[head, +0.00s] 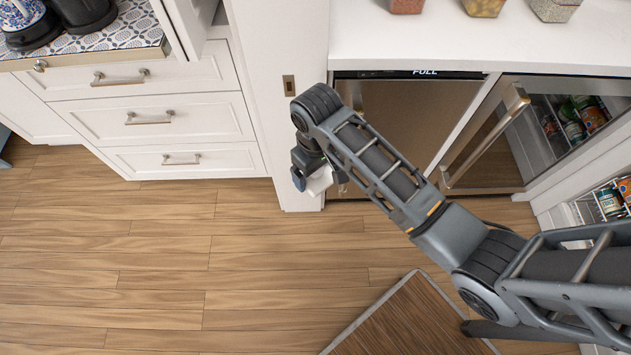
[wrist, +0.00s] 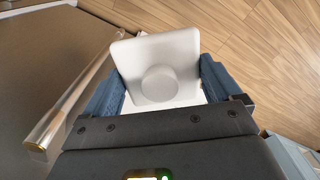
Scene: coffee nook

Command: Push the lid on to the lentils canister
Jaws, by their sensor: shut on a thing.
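My gripper (head: 306,172) hangs low in front of the white cabinet post, left of the steel appliance. In the wrist view my gripper (wrist: 160,82) is shut on a white square lid with a round knob (wrist: 125,58). The blue fingers are on either side of it, and the knob faces the camera. The lid shows small and pale in the head view (head: 320,180). Three containers are cut off at the top edge of the head view: a reddish one (head: 407,5), a yellowish one (head: 483,7) and a grey speckled one (head: 551,9). I cannot tell which holds lentils; their tops are out of view.
The containers stand on a white counter (head: 400,45) above a steel-fronted appliance (head: 400,115). A glass-doored cooler (head: 520,130) with a protruding handle is right of it. White drawers (head: 150,115) are at left. The wooden floor (head: 150,260) is clear beside a brown mat (head: 410,325).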

